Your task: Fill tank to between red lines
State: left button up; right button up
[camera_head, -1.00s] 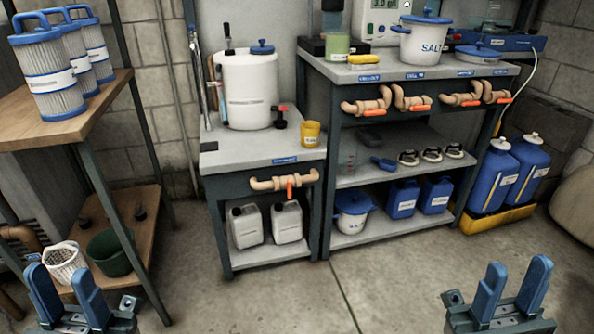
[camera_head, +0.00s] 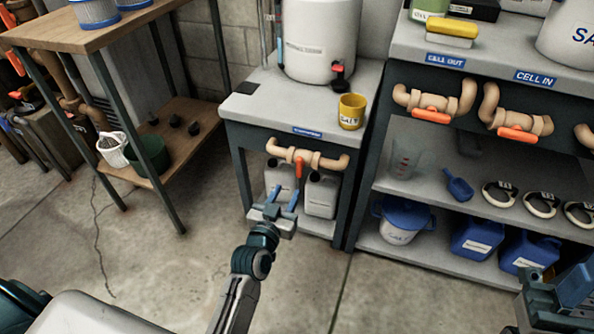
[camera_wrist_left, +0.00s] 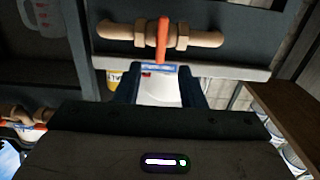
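The white tank (camera_head: 320,40) stands on the small grey bench, cut off at the top; I cannot make out red lines on it. Below the bench top, a tan pipe valve (camera_head: 330,163) has an orange handle (camera_head: 299,166) hanging down. My left gripper (camera_head: 280,195) is open and empty, just below and in front of this valve. In the left wrist view, which looks upside down, the handle (camera_wrist_left: 163,38) lies beyond the parted fingers (camera_wrist_left: 160,85). My right gripper (camera_head: 562,288) is at the lower right edge, partly cut off; its opening is unclear.
A yellow salt cup (camera_head: 351,111) stands on the bench (camera_head: 260,108). White jugs (camera_head: 321,195) stand under it, behind my left gripper. At right, a larger bench has cell valves (camera_head: 432,102). A wooden shelf (camera_head: 190,115) stands left. The floor in front is clear.

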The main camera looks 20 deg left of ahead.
aim_at(298, 168)
pick_arm(q)
jog(key=w, duration=0.9)
jog(key=shift+c, duration=0.3)
grip_shut()
